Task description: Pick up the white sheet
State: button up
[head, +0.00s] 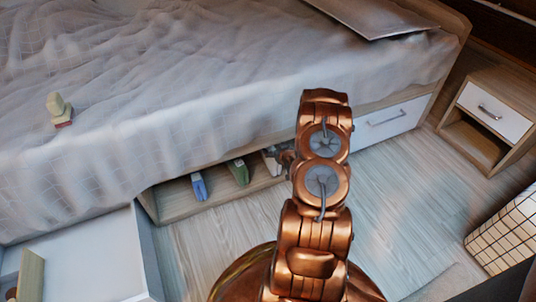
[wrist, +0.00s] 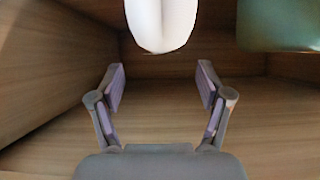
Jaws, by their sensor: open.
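My gripper (head: 284,157) reaches into the open compartment under the bed, partly hidden by my arm. In the wrist view my gripper (wrist: 161,80) is open and empty, its two purple-padded fingers apart. A smooth white thing (wrist: 161,22) with a rounded end lies just beyond the fingertips, between their lines and apart from them. It is cut off by the top edge. In the head view a white item (head: 271,162) shows beside my gripper; I cannot tell whether it is a sheet. A large whitish, wrinkled cover with a faint grid (head: 200,75) lies over the bed.
A green item (head: 238,172) and a blue item (head: 199,186) stand left of my gripper in the wooden compartment (head: 175,205). Its wall (wrist: 50,75) is close on the left in the wrist view. A white drawer (head: 385,122) is at right. The floor (head: 385,205) is clear.

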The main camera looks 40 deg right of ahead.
jog(key=b+x, duration=0.2)
jog(key=x, duration=0.3)
jog(key=shift+f, duration=0.15)
jog(key=shift+w, duration=0.2)
jog(key=shift+c, duration=0.4)
grip_shut()
